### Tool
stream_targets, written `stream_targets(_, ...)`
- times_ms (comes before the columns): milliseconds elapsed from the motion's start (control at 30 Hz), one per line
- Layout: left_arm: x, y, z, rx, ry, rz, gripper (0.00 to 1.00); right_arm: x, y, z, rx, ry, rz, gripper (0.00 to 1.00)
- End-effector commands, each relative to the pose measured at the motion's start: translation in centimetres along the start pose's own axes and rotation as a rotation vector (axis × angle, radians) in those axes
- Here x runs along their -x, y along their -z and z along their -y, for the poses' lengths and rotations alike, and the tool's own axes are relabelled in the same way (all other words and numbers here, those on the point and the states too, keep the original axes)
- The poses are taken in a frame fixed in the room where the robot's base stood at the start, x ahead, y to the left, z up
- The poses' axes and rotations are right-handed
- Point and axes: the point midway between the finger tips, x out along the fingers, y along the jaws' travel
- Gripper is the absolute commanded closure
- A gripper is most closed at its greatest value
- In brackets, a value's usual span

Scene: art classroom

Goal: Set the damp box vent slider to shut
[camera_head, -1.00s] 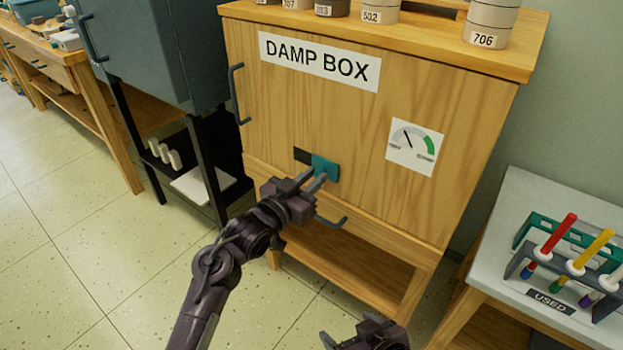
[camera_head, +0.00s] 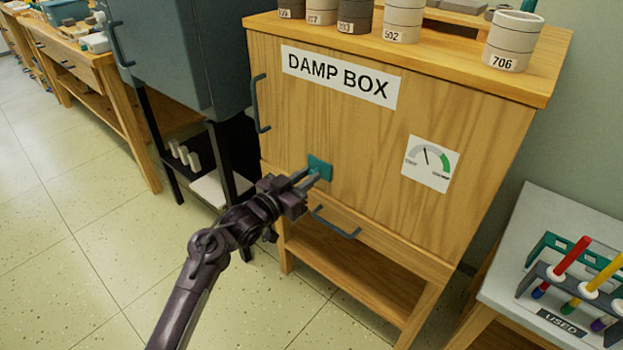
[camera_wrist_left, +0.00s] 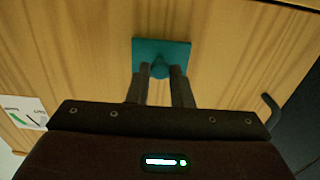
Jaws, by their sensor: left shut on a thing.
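The damp box (camera_head: 285,110) is a wooden cabinet with a "DAMP BOX" label on its front. Its teal vent slider (camera_head: 320,167) is a small square plate low on the front, and it also shows in the left wrist view (camera_wrist_left: 175,52). No dark opening shows beside the plate now. My left gripper (camera_head: 310,178) is at the slider, its fingers shut on the small teal knob (camera_wrist_left: 160,69) that sticks out from the plate. The fingertips partly hide the knob. My right gripper is out of view.
A dial gauge (camera_head: 431,164) is on the box front, right of the slider. A dark drawer handle (camera_head: 335,224) is just below my left gripper. Labelled pots (camera_head: 403,20) stand on top.

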Motion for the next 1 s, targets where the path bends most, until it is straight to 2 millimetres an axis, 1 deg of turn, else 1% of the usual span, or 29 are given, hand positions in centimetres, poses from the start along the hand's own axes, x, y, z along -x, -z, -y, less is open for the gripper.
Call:
stream_targets(33,0.1,0.1,0.5,-0.002,0.011,-0.002,1.0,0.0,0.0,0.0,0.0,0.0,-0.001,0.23)
stream_targets(133,0.1,0.2,0.5,-0.002,0.013,-0.002,1.0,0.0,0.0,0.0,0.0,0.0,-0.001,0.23)
stream_targets(167,0.1,0.2,0.5,-0.002,0.013,-0.002,0.77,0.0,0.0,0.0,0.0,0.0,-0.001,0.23)
stream_targets(200,0.1,0.2,0.5,-0.003,0.013,-0.002,0.72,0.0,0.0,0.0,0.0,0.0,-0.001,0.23)
stream_targets(300,0.1,0.2,0.5,-0.003,0.011,-0.002,0.6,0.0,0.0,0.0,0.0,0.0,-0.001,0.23)
stream_targets(567,0.1,0.1,0.3,-0.002,0.008,-0.002,0.6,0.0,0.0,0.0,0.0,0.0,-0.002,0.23)
stream_targets(667,0.8,0.1,0.3,-0.003,0.009,-0.001,0.6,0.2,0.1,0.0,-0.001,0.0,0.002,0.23)
stream_targets(800,3.0,0.2,0.3,-0.004,0.009,0.002,0.6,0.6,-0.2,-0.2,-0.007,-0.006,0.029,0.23)
stream_targets(1000,6.3,0.1,0.3,-0.003,0.01,0.001,0.6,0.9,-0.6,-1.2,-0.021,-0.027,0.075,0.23)
